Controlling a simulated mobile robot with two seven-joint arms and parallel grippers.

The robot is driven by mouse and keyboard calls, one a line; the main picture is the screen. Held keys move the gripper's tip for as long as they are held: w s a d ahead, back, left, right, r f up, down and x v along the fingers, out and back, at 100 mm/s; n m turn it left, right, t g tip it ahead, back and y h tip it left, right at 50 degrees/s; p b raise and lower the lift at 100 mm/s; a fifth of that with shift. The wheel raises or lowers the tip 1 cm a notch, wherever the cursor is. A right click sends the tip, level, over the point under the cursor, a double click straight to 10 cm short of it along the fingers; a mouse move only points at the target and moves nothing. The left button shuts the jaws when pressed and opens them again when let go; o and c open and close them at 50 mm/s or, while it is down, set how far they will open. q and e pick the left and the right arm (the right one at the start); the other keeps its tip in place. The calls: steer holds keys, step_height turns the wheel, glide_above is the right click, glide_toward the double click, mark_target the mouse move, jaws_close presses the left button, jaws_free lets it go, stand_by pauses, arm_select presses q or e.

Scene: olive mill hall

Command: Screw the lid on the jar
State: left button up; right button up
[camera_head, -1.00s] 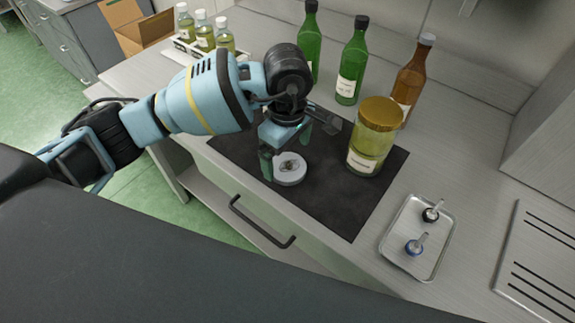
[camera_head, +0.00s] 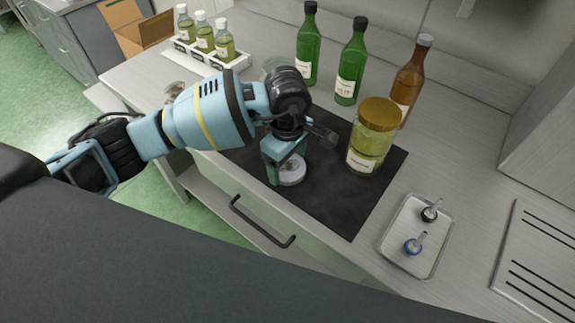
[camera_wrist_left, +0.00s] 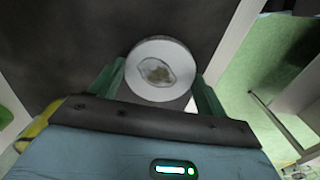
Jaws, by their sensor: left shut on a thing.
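A tall glass jar (camera_head: 362,159) with yellow-green contents stands upright on the dark mat, right of my left gripper. A gold lid (camera_head: 379,113) sits on top of it; how tight, I cannot tell. My left gripper (camera_head: 287,172) points down at the mat and is shut on a low, pale grey round disc (camera_head: 293,176). My right gripper is not in view.
Two green bottles (camera_head: 350,75) and a brown bottle (camera_head: 408,83) stand behind the jar. A metal tray (camera_head: 405,262) with two small stoppers lies at front right. Small bottles stand in a white rack (camera_head: 237,66) at back left. The mat (camera_head: 340,205) is clear in front.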

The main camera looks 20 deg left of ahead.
mark_target(287, 167)
arm_select(q)
steer(key=shift+c, duration=0.6)
steer(key=shift+r, duration=0.1)
steer(key=shift+r, duration=0.55)
step_height(287, 167, up, 2)
steer(key=shift+s+r, duration=0.15)
steer(key=s+r, duration=0.1)
steer(key=s, duration=1.4)
steer(key=shift+s+a+r+b, duration=0.2)
steer(key=shift+s+a+b, duration=0.15)
steer(key=shift+a, duration=0.1)
steer(key=w+a+m, duration=0.7)
steer(key=m, duration=0.7)
steer(key=shift+r, duration=0.2)
